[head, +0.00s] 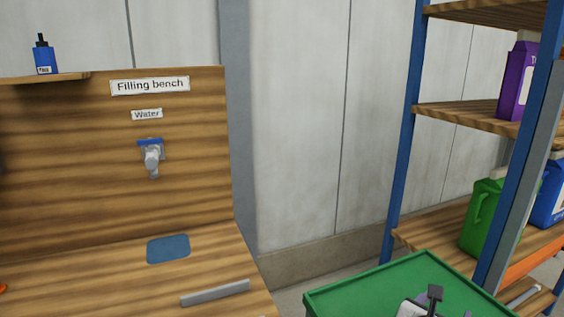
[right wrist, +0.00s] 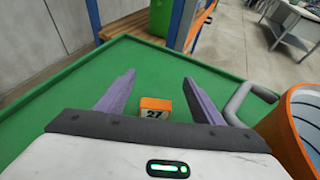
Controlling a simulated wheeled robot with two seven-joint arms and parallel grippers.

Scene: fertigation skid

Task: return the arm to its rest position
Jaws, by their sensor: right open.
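My right gripper (head: 428,300) shows at the bottom right of the head view, over the green tray top (head: 375,280). In the right wrist view its two purple-grey fingers (right wrist: 160,78) are spread apart with nothing held between them. An orange block marked 27 (right wrist: 154,108) sits on the green surface (right wrist: 70,105), seen between the fingers in the picture and apart from both. My left gripper is in neither view.
An orange round container (right wrist: 295,125) with a grey handle stands close on the right in the right wrist view. A blue-post shelf (head: 402,150) holds green (head: 480,220) and purple (head: 515,85) jugs. The filling bench (head: 110,285) with a tap (head: 152,155) stands at left.

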